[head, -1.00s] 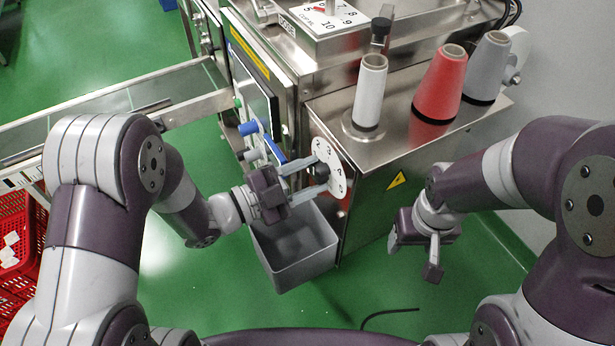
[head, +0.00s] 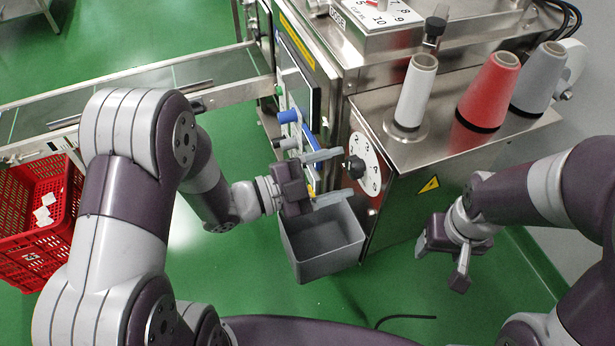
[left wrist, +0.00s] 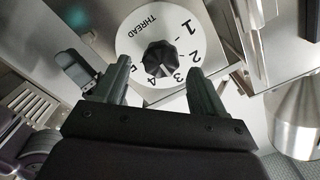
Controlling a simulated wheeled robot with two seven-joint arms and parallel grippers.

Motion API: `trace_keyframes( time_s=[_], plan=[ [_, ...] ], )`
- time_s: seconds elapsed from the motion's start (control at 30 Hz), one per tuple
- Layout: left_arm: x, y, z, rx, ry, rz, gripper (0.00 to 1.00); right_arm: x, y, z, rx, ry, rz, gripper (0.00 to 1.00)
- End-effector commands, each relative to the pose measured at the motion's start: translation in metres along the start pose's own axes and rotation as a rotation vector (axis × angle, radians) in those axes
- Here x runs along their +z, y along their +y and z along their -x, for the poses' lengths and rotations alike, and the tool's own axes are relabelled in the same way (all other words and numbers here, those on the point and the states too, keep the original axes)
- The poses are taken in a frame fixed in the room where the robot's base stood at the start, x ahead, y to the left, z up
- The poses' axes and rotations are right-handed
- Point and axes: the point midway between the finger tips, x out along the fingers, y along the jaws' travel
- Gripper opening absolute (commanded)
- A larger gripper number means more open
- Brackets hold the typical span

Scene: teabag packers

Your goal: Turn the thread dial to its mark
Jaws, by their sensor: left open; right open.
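The thread dial is a white disc (head: 369,150) with black numbers and a black knob (head: 355,170), on the side of the steel machine. In the left wrist view the disc (left wrist: 133,43) reads THREAD, with 1 to 5 around the black knob (left wrist: 160,62). My left gripper (head: 336,175) is open in front of the dial. Its fingertips in the left wrist view (left wrist: 160,70) lie either side of and below the knob, with a gap to it. The knob's pointer mark is too small to read. My right gripper (head: 452,262) is open and empty, right of the machine.
A grey bin (head: 322,240) stands below the dial. White (head: 415,90), red (head: 488,90) and grey (head: 538,80) spools stand on the machine top. A red crate (head: 30,222) is at far left.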

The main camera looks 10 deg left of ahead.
Motion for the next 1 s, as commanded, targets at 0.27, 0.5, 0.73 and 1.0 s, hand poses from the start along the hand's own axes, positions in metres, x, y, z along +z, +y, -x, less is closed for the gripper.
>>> trace_keyframes(
  time_s=[0.27,0.5,0.73,1.0],
  plan=[
    [0.001,-0.002,0.074,-0.008,-0.007,0.001,0.71,0.000,0.000,0.003,0.000,0.000,0.000,0.63],
    [0.000,0.000,0.105,-0.003,-0.001,0.002,0.71,0.000,0.000,0.003,0.000,0.000,0.000,0.63],
    [0.000,0.001,0.108,0.000,0.001,0.001,0.71,0.000,0.000,0.003,0.000,0.000,0.000,0.63],
    [0.000,0.000,0.107,0.000,0.000,0.001,0.71,0.000,0.000,0.003,0.000,0.000,0.000,0.63]
  ],
)
